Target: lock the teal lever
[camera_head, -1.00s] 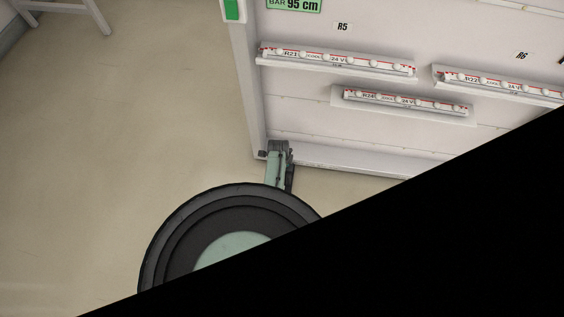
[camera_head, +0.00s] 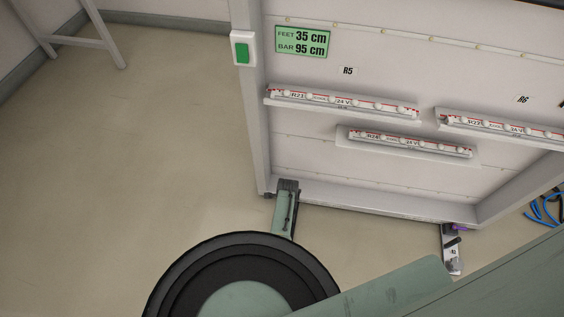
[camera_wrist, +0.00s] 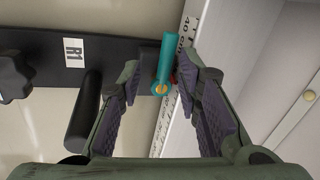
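The teal lever (camera_wrist: 167,60) shows in the wrist view at the top middle. It points up the picture and leans slightly right from a brass-coloured pivot (camera_wrist: 160,89) on a dark block. A small red part (camera_wrist: 174,77) sits right of the pivot. My gripper (camera_wrist: 158,78) is open, with one finger on each side of the lever. The right fingertip is close to the lever; I cannot tell whether it touches. The left finger is apart from it. In the head view I cannot make out the teal lever or my gripper's fingers.
A dark bar (camera_wrist: 40,55) with an R1 label, a black knob (camera_wrist: 13,77) and a black cylindrical grip (camera_wrist: 84,112) lie left of the lever. A white rail (camera_wrist: 200,95) with a scale runs close on the right.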

